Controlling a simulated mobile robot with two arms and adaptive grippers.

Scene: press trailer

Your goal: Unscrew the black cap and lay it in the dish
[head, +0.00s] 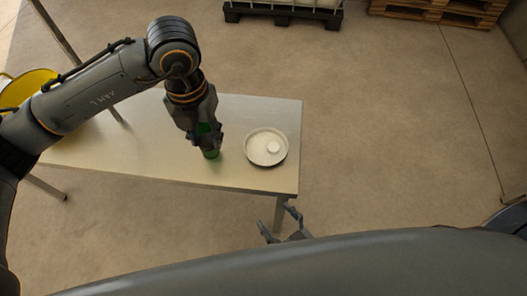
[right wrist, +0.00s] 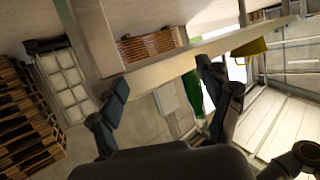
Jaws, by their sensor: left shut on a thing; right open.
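My left gripper (head: 207,138) points down over the table and is shut on a green bottle (head: 211,154). The bottle's lower end shows below the fingers, near the table's front edge. The fingers hide its upper part, and I cannot make out the black cap. A round pale dish (head: 250,154) lies on the table just right of the bottle. My right gripper (head: 283,227) is open and empty, in front of the table's front edge. Its spread fingers also show in the right wrist view (right wrist: 165,112).
The metal table (head: 120,150) has bare top left of the bottle. A yellow round container (head: 30,88) is at the far left, partly behind my left arm. A dark pallet (head: 282,14) and wooden pallets (head: 440,10) stand far back. The floor right of the table is clear.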

